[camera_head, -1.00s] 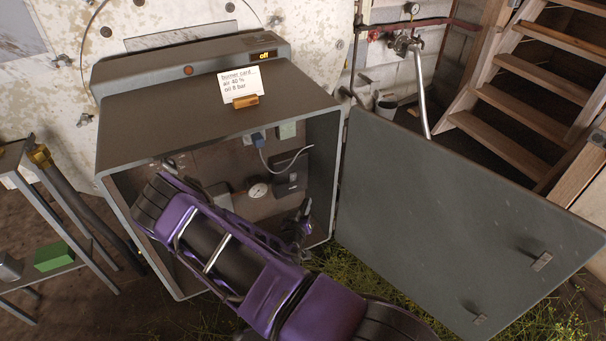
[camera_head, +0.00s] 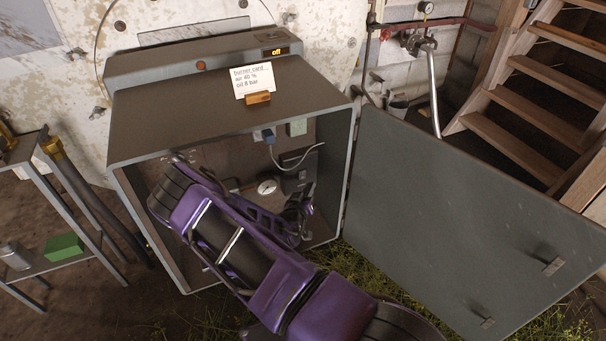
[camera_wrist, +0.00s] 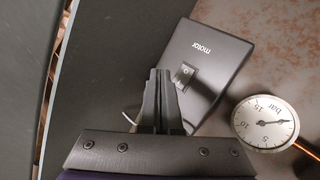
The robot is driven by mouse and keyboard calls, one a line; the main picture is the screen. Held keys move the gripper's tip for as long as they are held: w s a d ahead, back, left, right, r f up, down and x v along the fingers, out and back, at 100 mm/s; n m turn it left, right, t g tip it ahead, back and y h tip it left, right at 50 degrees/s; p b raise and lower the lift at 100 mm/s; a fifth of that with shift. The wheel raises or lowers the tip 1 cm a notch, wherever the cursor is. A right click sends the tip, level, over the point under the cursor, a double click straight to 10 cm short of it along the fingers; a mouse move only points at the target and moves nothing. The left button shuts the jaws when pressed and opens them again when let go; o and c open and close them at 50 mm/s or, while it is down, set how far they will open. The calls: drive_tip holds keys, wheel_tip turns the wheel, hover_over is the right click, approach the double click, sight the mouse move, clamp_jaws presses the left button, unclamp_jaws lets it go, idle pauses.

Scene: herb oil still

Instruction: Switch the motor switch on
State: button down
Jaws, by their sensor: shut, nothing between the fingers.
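The motor switch is a dark box marked "motor" (camera_wrist: 215,58) with a small metal lever (camera_wrist: 184,76) on its face, seen in the wrist view. The box also shows, small and dark, inside the open cabinet (camera_head: 292,181) in the head view. My gripper (camera_wrist: 160,76) is shut and empty, its fingertips just left of the lever in the wrist view. I cannot tell whether they touch it. In the head view my gripper (camera_head: 303,192) is inside the cabinet, in front of the box and partly covering it.
A pressure gauge (camera_wrist: 264,122) sits right of the switch box. The cabinet door (camera_head: 450,210) stands open to the right. A display reading "off" (camera_head: 277,52) is above the cabinet, and a burner card (camera_head: 253,79) stands on its top. A shelf (camera_head: 55,262) is at left.

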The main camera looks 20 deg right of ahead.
sight(302, 175)
drive_tip(key=shift+w+r+b, duration=0.15)
drive_tip(key=shift+w+b, duration=0.75)
drive_tip(key=shift+w, duration=0.55)
idle(1.0)
drive_tip(key=shift+w+b, duration=0.45)
drive_tip(key=shift+b, duration=0.05)
drive_tip(key=shift+w+r, duration=0.1)
drive_tip(key=shift+w, duration=0.15)
idle(0.4)
idle(0.3)
drive_tip(key=shift+s, duration=0.7)
